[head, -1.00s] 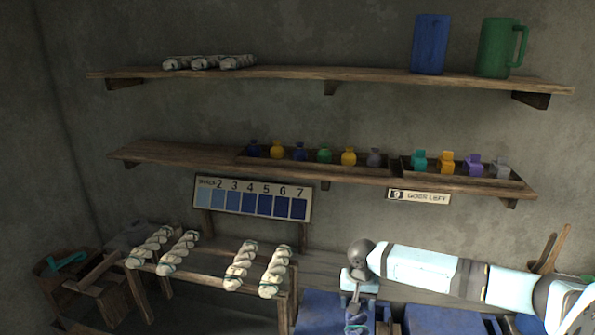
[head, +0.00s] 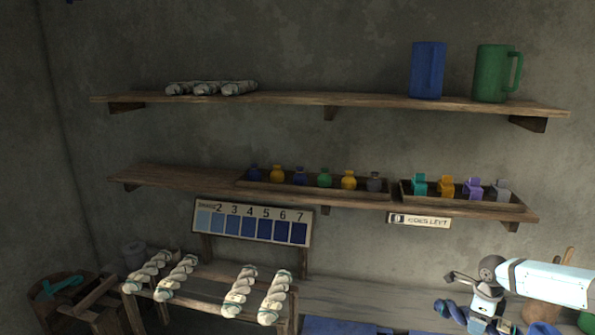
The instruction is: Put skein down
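My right gripper (head: 468,307) is at the lower right of the head view, its arm coming in from the right. It appears shut on a blue twisted skein (head: 447,309), which sticks out to the left of the fingers. The grip itself is small and partly hidden by the wrist. Several pale twisted skeins hang over the wooden rack (head: 208,293) at the lower left, well left of the gripper. Pale skeins (head: 208,88) also lie on the left of the top shelf (head: 330,101). My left gripper is out of view.
The middle shelf (head: 170,178) holds trays of small coloured bottles and clips; its left end is bare. A numbered blue shade card (head: 252,222) and a "goes left" sign (head: 419,220) hang below. Blue vats (head: 340,326) stand at the bottom edge. A blue container (head: 428,70) and green jug (head: 491,74) stand above.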

